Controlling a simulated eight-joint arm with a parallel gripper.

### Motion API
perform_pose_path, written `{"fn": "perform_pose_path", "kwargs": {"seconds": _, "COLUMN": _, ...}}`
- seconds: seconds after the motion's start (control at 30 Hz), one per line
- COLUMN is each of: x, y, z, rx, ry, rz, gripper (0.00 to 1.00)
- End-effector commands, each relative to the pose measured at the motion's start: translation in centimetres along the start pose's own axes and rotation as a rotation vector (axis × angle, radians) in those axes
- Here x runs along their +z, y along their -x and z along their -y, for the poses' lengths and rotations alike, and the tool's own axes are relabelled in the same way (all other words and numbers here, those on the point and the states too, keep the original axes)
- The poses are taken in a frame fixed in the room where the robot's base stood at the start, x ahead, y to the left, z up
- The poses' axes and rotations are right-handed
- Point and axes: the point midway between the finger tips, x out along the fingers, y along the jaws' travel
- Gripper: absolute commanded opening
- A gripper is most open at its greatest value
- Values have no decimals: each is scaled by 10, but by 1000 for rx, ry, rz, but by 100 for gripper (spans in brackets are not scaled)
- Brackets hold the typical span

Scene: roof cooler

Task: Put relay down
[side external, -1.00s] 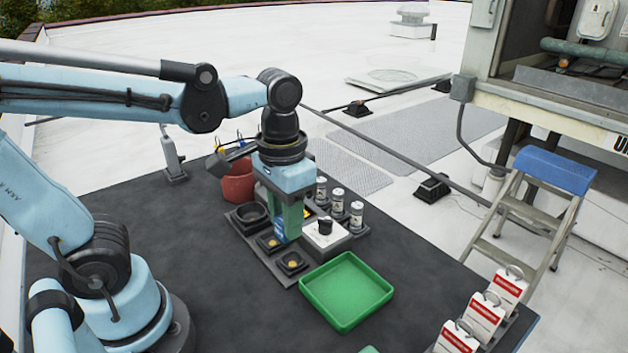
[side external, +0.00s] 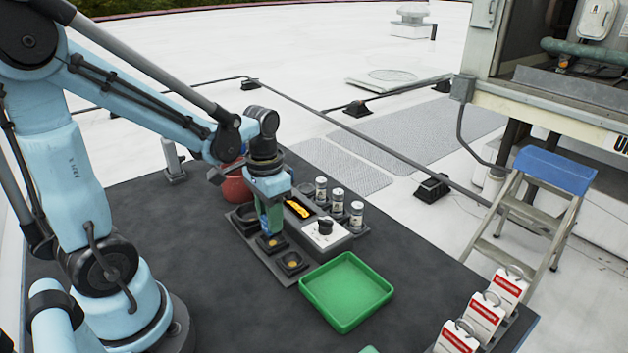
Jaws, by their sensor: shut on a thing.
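My gripper (side external: 269,226) points down over the dark rack at the middle of the table, shut on the relay. The relay is small and mostly hidden between the fingers; a bit of blue (side external: 263,222) shows there. The fingertips are just behind a square black holder with a yellowish centre (side external: 271,243). I cannot tell whether the relay touches the rack. A second such holder (side external: 291,262) is nearer the green tray.
An empty green tray (side external: 347,291) lies in front of the rack. Several small labelled jars (side external: 338,200) stand behind the tester. A red pot (side external: 236,187) stands behind the gripper. Red-and-white tags (side external: 482,318) stand at the right front. The dark table (side external: 210,285) is bare at left.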

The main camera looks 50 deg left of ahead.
Motion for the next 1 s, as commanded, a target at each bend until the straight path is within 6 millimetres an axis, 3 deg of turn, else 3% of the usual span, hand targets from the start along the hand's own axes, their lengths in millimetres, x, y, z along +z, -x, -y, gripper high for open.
{"fn": "perform_pose_path", "kwargs": {"seconds": 0.23, "x": 0, "y": -23, "z": 0, "rx": 0, "ry": 0, "rz": 0, "gripper": 1}}
{"fn": "perform_pose_path", "kwargs": {"seconds": 0.67, "x": 0, "y": -28, "z": 0, "rx": 0, "ry": 0, "rz": 0, "gripper": 1}}
{"fn": "perform_pose_path", "kwargs": {"seconds": 0.7, "x": 0, "y": -28, "z": 0, "rx": 0, "ry": 0, "rz": 0, "gripper": 32}}
{"fn": "perform_pose_path", "kwargs": {"seconds": 0.87, "x": 0, "y": -28, "z": 0, "rx": 0, "ry": 0, "rz": 0, "gripper": 56}}
{"fn": "perform_pose_path", "kwargs": {"seconds": 1.0, "x": 0, "y": -28, "z": 0, "rx": 0, "ry": 0, "rz": 0, "gripper": 56}}
